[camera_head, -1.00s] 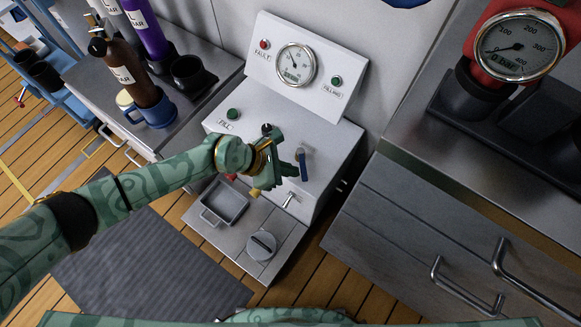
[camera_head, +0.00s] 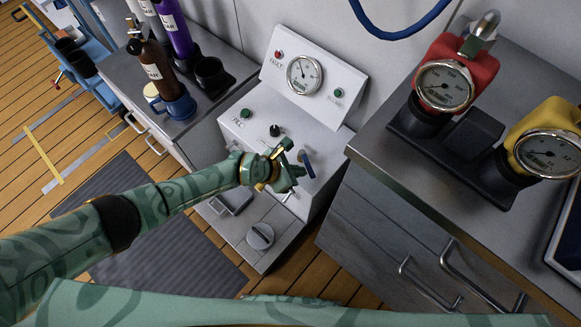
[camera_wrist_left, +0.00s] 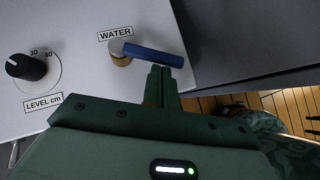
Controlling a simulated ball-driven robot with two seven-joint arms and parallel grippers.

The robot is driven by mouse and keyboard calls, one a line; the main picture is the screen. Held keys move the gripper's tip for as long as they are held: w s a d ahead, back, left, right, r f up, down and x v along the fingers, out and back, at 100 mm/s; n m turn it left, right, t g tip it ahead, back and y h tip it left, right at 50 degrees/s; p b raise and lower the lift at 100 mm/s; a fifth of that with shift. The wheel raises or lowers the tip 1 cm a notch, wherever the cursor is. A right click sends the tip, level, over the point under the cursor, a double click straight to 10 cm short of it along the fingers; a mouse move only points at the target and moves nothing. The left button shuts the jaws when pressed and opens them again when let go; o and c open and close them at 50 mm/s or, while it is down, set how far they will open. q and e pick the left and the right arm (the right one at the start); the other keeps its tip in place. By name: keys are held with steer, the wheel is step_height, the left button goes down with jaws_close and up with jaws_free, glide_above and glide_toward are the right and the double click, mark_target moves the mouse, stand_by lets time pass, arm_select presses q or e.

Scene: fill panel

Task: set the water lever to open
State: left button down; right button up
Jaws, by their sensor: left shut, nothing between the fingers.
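The water lever has a blue handle (camera_head: 308,164) on the top of the white fill panel (camera_head: 262,125), near its right side. In the left wrist view the blue handle (camera_wrist_left: 155,55) reaches right and slightly down from its brass pivot, under the WATER label (camera_wrist_left: 115,34). My left gripper (camera_head: 297,170) is shut and empty, just left of the lever in the head view. In the left wrist view its closed fingertips (camera_wrist_left: 162,74) are right below the handle's outer half; I cannot tell whether they touch it. My right gripper is not in view.
A black LEVEL knob (camera_wrist_left: 27,67) and a green FILL button (camera_head: 246,113) are on the panel. A gauge (camera_head: 304,74) stands behind. A grey knob (camera_head: 260,236) sits lower in front. Counters with bottles (camera_head: 158,70) and red and yellow gauges (camera_head: 445,85) flank the panel.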

mark_target(312, 173)
arm_select(q)
steer(key=shift+d+r+n+t+p, duration=0.4)
steer(key=shift+r+n+p, duration=0.15)
steer(key=shift+p, duration=0.1)
steer(key=shift+s+d+f+n+t+y+p, duration=0.1)
steer(key=shift+d+f+n+t+y+p, duration=0.1)
steer(key=shift+d+n+t+y+p, duration=0.45)
steer(key=shift+d+f, duration=0.1)
steer(key=shift+f, duration=0.15)
steer(key=shift+d+f, duration=0.15)
steer(key=shift+d, duration=0.2)
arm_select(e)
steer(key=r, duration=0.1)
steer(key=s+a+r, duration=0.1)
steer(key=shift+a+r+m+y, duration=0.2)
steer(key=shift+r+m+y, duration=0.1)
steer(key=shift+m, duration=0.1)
arm_select(q)
steer(key=shift+d, duration=0.15)
steer(key=shift+f, duration=0.1)
